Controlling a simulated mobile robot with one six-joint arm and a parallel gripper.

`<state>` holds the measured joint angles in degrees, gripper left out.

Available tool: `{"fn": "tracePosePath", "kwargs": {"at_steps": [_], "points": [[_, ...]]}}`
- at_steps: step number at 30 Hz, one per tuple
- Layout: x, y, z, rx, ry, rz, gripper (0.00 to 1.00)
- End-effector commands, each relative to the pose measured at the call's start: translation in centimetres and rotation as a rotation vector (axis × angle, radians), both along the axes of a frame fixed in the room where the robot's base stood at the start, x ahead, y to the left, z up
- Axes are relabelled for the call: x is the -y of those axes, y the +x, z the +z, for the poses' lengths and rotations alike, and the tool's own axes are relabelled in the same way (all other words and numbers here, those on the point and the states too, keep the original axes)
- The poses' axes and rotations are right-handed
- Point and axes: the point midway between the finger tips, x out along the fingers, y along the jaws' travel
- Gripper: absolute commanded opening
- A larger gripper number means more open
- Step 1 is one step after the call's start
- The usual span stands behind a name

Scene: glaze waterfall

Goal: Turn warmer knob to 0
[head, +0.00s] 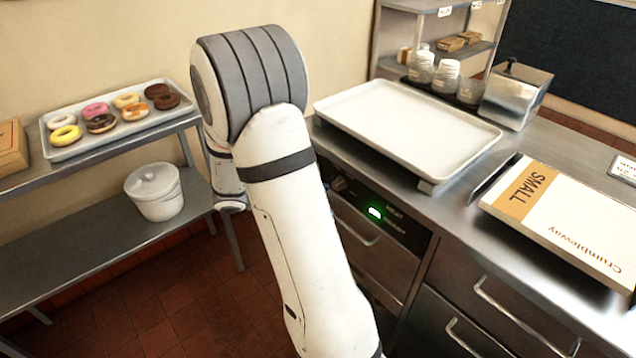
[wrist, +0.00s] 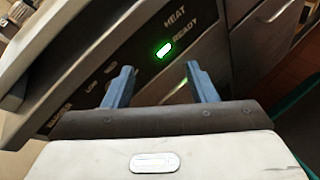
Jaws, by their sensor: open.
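The warmer's dark control panel (head: 352,195) is on the counter front, with a glowing green light and a small dark round knob (head: 340,184) left of the light in the head view. In the wrist view the panel fills the upper left, with the lettering WARMER, LOW and HEAT READY and the green light (wrist: 165,48). My gripper (wrist: 160,68) is open, its two blue fingers pointing at the panel with nothing seen between them but panel face. The knob is not clear in the wrist view; my left finger covers part of the panel. The knob's setting is not readable.
A white tray (head: 372,107) sits on the counter above the panel. A SMALL box (head: 555,245) lies to its right, a metal container (head: 512,98) behind. Drawers (head: 500,312) with bar handles are at right. A donut tray (head: 62,153) stands on the left shelf.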

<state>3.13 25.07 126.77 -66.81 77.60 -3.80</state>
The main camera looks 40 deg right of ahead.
Motion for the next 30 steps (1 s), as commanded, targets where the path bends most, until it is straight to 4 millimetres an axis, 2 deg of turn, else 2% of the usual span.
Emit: {"fn": "tracePosePath", "kwargs": {"at_steps": [1,6,12,17,30], "points": [[0.8,1.3,-1.8,-0.068,-0.054,0.052,0.52],[2.7,5.5,-5.3,-0.228,-0.214,0.224,0.52],[3.2,8.2,-8.0,-0.317,-0.314,0.347,0.52],[4.0,8.8,-8.5,-0.335,-0.336,0.373,0.52],[10.4,8.8,-8.4,-0.334,-0.334,0.371,0.52]]}}
